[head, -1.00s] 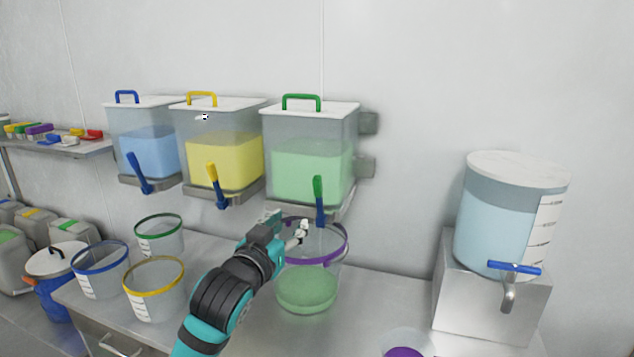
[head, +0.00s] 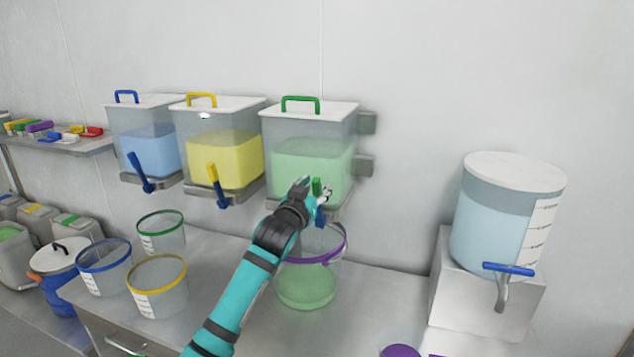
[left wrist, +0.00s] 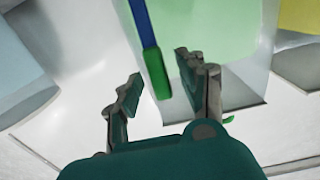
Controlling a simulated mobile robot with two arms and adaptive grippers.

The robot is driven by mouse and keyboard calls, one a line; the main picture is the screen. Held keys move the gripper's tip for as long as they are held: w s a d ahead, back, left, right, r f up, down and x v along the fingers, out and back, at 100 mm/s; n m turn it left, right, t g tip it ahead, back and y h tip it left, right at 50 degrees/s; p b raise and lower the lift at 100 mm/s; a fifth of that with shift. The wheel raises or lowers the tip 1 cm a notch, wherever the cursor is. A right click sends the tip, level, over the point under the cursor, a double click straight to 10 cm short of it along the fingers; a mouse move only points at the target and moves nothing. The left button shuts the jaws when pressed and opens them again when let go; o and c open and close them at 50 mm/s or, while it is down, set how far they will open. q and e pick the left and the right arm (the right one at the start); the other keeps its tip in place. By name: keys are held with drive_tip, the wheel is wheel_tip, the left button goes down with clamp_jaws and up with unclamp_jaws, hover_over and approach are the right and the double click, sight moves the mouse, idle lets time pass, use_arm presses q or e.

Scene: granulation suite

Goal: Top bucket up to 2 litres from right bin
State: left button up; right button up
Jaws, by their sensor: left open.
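The right bin (head: 312,160) hangs on the wall and holds green material under a white lid with a green handle. Its lever (head: 320,216) is blue with a green tip and hangs at the front. My left gripper (head: 314,189) is open at this lever. In the left wrist view the lever's green tip (left wrist: 157,76) lies between the parted fingers, with no clear grip on it. The purple-rimmed bucket (head: 307,288) stands on the bench below the bin, with green material inside. My arm partly covers it, and its scale cannot be read. My right gripper is out of view.
The yellow bin (head: 225,160) and blue bin (head: 150,150) hang to the left. Buckets with green (head: 161,232), blue (head: 104,266) and yellow (head: 157,287) rims stand on the bench at left. A water tank (head: 490,225) with a tap stands at right. Bench between is mostly clear.

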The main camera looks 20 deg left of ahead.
use_arm(q)
drive_tip(key=shift+w, duration=0.7)
drive_tip(key=shift+c, duration=0.5)
clamp_jaws()
